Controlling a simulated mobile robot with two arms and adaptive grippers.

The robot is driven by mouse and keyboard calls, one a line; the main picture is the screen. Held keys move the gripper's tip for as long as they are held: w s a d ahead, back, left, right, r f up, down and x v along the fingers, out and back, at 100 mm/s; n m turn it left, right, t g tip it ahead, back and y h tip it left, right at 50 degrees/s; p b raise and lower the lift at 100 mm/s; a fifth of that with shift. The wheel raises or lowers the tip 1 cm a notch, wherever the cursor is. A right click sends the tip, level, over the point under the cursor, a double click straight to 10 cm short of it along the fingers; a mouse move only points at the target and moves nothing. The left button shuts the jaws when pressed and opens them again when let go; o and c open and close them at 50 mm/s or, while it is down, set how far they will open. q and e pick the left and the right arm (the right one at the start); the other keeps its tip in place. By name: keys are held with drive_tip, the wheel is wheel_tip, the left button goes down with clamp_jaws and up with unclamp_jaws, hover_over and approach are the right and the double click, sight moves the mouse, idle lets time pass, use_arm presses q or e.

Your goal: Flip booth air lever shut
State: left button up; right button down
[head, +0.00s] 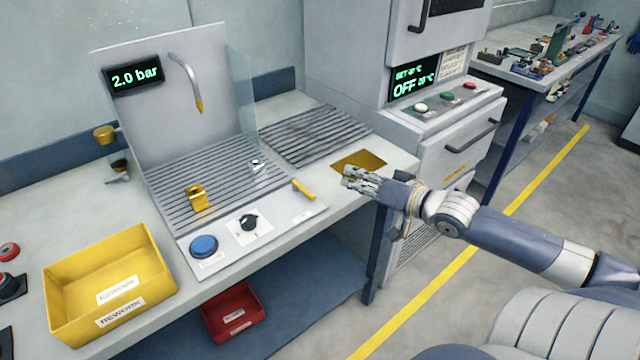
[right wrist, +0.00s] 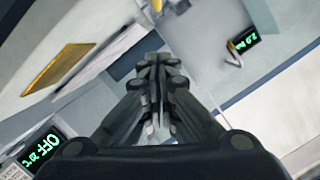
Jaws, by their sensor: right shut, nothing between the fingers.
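The booth is an open grey stand with a ribbed grate, a front panel and a display (head: 136,77) reading 2.0 bar. A small yellow lever (head: 304,189) lies at the right end of its front panel, slanting across it. My right gripper (head: 347,178) is to the right of the lever, above the bench edge, apart from it and empty. In the right wrist view its fingers (right wrist: 158,70) are together; the lever cannot be made out for sure there. My left gripper is not in view.
The front panel also has a blue button (head: 203,245) and a black knob (head: 249,221). A yellow part (head: 197,198) stands on the grate. A yellow rework bin (head: 75,270) is at left. An oven cabinet (head: 455,120) stands behind my right arm.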

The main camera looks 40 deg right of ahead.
sight(303, 192)
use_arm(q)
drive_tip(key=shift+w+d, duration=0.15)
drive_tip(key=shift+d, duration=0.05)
use_arm(e)
drive_tip(key=shift+w+a+f, duration=0.65)
drive_tip(key=shift+w+f, duration=0.2)
drive_tip(key=shift+w, duration=0.45)
drive_tip(key=shift+w+a+f, duration=0.65)
drive_tip(key=shift+w+f, duration=0.15)
drive_tip(key=shift+w, duration=0.45)
drive_tip(key=shift+w+a+f, duration=0.65)
drive_tip(key=shift+w+f, duration=0.2)
drive_tip(key=shift+w, duration=0.45)
use_arm(q)
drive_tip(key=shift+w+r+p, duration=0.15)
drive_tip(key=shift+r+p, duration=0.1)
drive_tip(key=shift+p, duration=0.05)
use_arm(e)
drive_tip(key=shift+a+r, duration=0.1)
drive_tip(key=shift+a, duration=0.05)
